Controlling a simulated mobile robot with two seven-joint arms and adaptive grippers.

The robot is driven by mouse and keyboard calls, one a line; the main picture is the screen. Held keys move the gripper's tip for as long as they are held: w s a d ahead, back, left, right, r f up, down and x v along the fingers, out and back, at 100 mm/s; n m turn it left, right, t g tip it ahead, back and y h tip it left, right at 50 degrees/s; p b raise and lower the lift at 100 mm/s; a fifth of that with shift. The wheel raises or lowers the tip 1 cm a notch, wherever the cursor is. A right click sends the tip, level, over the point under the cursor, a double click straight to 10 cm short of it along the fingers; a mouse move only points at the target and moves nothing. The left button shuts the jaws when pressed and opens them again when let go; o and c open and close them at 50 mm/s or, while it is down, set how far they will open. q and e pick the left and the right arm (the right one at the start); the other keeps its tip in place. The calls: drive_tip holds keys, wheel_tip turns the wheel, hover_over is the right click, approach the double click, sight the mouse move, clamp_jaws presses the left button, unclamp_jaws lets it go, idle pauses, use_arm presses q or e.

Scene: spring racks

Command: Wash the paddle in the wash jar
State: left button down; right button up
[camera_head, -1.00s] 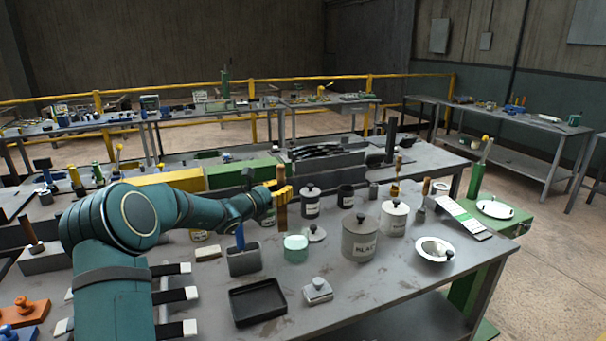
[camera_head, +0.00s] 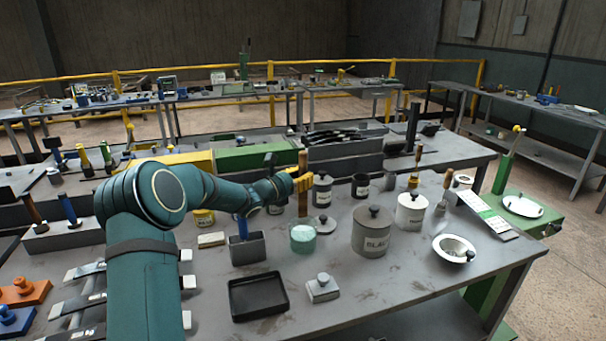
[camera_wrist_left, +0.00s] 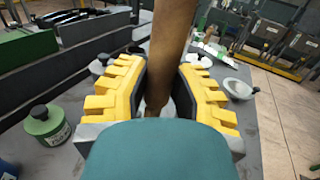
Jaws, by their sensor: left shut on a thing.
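My left gripper (camera_head: 303,182), with yellow fingers, is shut on the brown wooden paddle (camera_head: 303,204), which stands upright. The wash jar (camera_head: 303,239) is a clear jar with pale green liquid, open at the top. The paddle's lower end shows just above or behind the jar's rim; I cannot tell whether it is inside. In the left wrist view the paddle (camera_wrist_left: 171,45) rises between the yellow fingers (camera_wrist_left: 160,95), and the jar is mostly hidden. My right gripper is not in view.
A lid (camera_head: 325,225) lies right of the jar. A large grey canister (camera_head: 373,233) and a white canister (camera_head: 411,212) stand further right. A grey holder (camera_head: 248,249) with a blue-handled tool is at left, a black tray (camera_head: 258,296) in front.

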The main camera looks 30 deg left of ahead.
sight(301, 209)
use_arm(q)
drive_tip(key=shift+f+b, duration=0.4)
drive_tip(key=shift+f, duration=0.45)
wheel_tip(301, 209, down, 7)
drive_tip(key=b, duration=0.5)
drive_tip(key=shift+b, duration=0.35)
drive_tip(key=shift+f, duration=1.1)
drive_tip(key=shift+w+a, duration=0.1)
